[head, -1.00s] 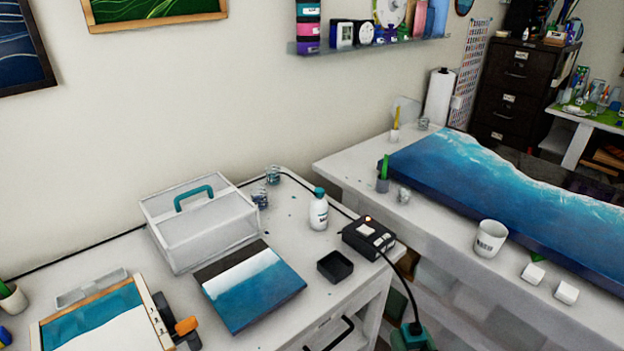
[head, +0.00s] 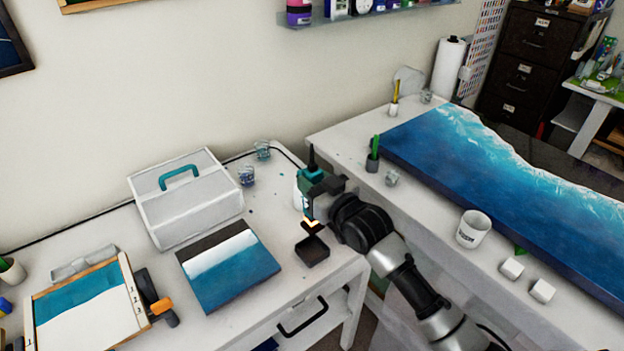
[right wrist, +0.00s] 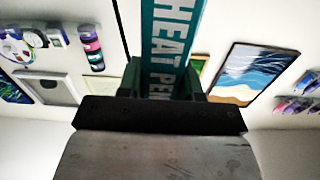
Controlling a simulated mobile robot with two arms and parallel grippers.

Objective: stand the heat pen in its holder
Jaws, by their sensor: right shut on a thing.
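The teal heat pen (head: 311,160) is upright in my right gripper (head: 316,186), with an orange glowing patch near its lower end. My right gripper is shut on it. The right wrist view shows its teal body (right wrist: 172,40) lettered "HEAT PEN" between the fingers. A small black open square box (head: 312,252) sits on the white table just below the pen, and the pen's lower end is close above its rear edge. Whether they touch is unclear. I cannot tell whether this box is the holder. My left gripper is not in view.
A white bottle (head: 297,197) is partly hidden behind the pen. A blue-and-white panel (head: 228,275) lies left of the box, with a white case (head: 185,215) behind it. On the right bench are a blue slab (head: 480,165) and a white cup (head: 473,230).

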